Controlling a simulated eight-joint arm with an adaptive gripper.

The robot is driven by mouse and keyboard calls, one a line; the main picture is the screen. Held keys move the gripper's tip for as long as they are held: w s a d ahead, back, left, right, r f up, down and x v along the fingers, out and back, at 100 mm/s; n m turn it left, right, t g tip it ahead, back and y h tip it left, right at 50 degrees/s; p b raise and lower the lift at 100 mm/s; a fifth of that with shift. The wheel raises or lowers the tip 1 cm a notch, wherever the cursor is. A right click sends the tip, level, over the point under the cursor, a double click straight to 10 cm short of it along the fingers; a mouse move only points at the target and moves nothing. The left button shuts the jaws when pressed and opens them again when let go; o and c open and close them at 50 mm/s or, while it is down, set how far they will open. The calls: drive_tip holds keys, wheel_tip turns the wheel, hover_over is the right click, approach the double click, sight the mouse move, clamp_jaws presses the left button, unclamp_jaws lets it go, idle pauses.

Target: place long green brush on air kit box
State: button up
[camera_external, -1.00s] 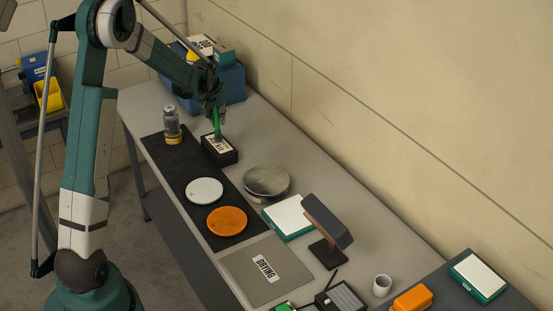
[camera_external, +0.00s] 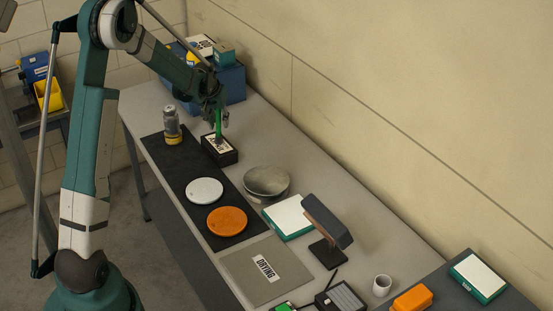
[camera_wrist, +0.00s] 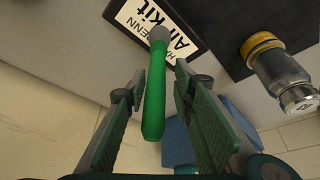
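The long green brush (camera_external: 218,125) stands about upright on the air kit box (camera_external: 226,158), a black box with a white label. In the wrist view the brush's green handle (camera_wrist: 154,100) lies between my gripper's fingers, and its grey end (camera_wrist: 158,34) is over the box's label (camera_wrist: 178,45). My gripper (camera_external: 217,112) is around the upper handle, above the box. In the wrist view my gripper (camera_wrist: 158,78) is open, with a gap visible on both sides of the handle. The exact contact under the brush is hard to see.
A jar with a yellow band (camera_external: 172,125) stands close left of the box on the black mat (camera_external: 180,162). A blue bin (camera_external: 233,82) stands behind my gripper. White (camera_external: 204,190) and orange discs (camera_external: 227,221) and a grey round pad (camera_external: 267,181) lie nearer the camera.

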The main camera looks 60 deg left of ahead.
drive_tip(key=shift+r, duration=0.1)
drive_tip(key=v, duration=1.2)
idle(0.4)
idle(0.5)
drive_tip(key=shift+d, duration=0.15)
